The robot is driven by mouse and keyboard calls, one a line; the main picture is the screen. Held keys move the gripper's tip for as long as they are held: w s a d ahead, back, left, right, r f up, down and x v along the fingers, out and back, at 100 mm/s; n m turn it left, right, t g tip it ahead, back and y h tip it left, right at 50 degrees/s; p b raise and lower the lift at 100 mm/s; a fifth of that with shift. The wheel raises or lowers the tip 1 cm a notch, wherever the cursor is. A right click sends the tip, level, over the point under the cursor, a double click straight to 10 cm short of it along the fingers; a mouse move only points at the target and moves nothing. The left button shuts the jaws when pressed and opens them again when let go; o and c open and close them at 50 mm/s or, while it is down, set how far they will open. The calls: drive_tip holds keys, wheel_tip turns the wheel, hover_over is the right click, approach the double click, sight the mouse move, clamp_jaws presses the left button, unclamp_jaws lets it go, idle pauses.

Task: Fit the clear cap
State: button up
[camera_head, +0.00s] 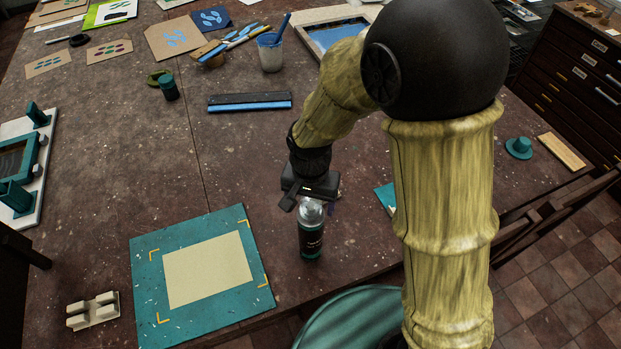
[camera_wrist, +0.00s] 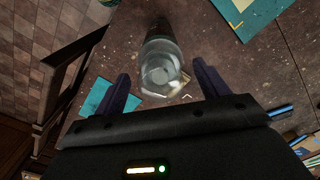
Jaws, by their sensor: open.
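A dark green bottle (camera_head: 311,238) stands upright near the front edge of the table. The clear cap (camera_head: 311,211) is on top of it, and it also shows large in the wrist view (camera_wrist: 161,66). I cannot tell how firmly the cap sits. My gripper (camera_head: 316,200) is right above the cap in the head view. In the wrist view my gripper (camera_wrist: 164,74) is open, with one purple finger on each side of the cap and a visible gap to each.
A teal mat (camera_head: 149,268) with a cream sheet (camera_head: 208,270) lies left of the bottle. A small cream rack (camera_head: 93,311) stands at the front left. A blue-edged squeegee (camera_head: 250,102) lies farther back. A chair (camera_wrist: 55,85) is beyond the table edge.

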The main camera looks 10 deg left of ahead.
wheel_tip(320, 180, up, 17)
drive_tip(key=b, duration=0.2)
drive_tip(key=shift+b, duration=0.35)
drive_tip(key=shift+f, duration=0.1)
idle(0.4)
drive_tip(key=d+f+t, duration=0.1)
drive_tip(key=d+f, duration=0.6)
drive_tip(key=d, duration=0.4)
drive_tip(key=s+d+f+n+t+b, duration=0.1)
drive_tip(key=d+f, duration=0.6)
drive_tip(key=d, duration=0.4)
drive_tip(key=shift+d+t, duration=0.15)
drive_tip(key=shift+t, duration=0.15)
drive_tip(key=shift+d+f, duration=0.1)
